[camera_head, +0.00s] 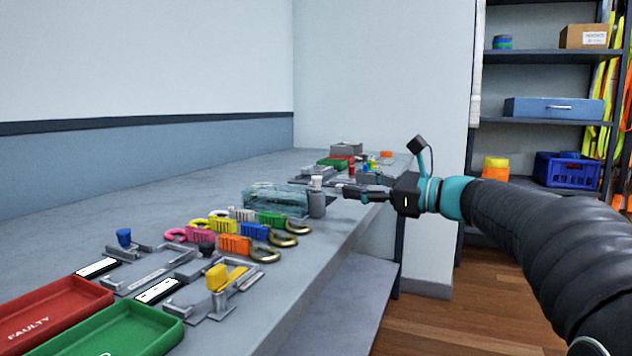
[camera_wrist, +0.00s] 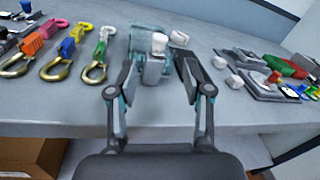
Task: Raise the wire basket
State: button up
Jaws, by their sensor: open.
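What looks like the wire basket (camera_head: 272,200) is a pale teal, see-through box on the grey bench; its mesh is too fine to make out. In the wrist view the basket (camera_wrist: 144,33) lies beyond my fingers. A grey upright block (camera_head: 317,206) with a white top stands at its right end in the head view; I cannot tell whether they are joined. My gripper (camera_head: 342,187) is open, just right of the block in the head view. In the wrist view my gripper (camera_wrist: 154,75) has its fingers either side of the block (camera_wrist: 154,70), with no clear contact.
Several coloured carabiners (camera_head: 235,243) lie left of the basket in the wrist view. A red tray (camera_head: 50,318), a green tray (camera_head: 130,330) and metal fixtures (camera_head: 150,265) fill the near bench. More small items (camera_head: 350,165) stand at the far end. The bench's front edge runs below my gripper.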

aim_at(321, 180)
jog(key=x, duration=1)
jog(key=shift+a, duration=0.15)
grip_shut()
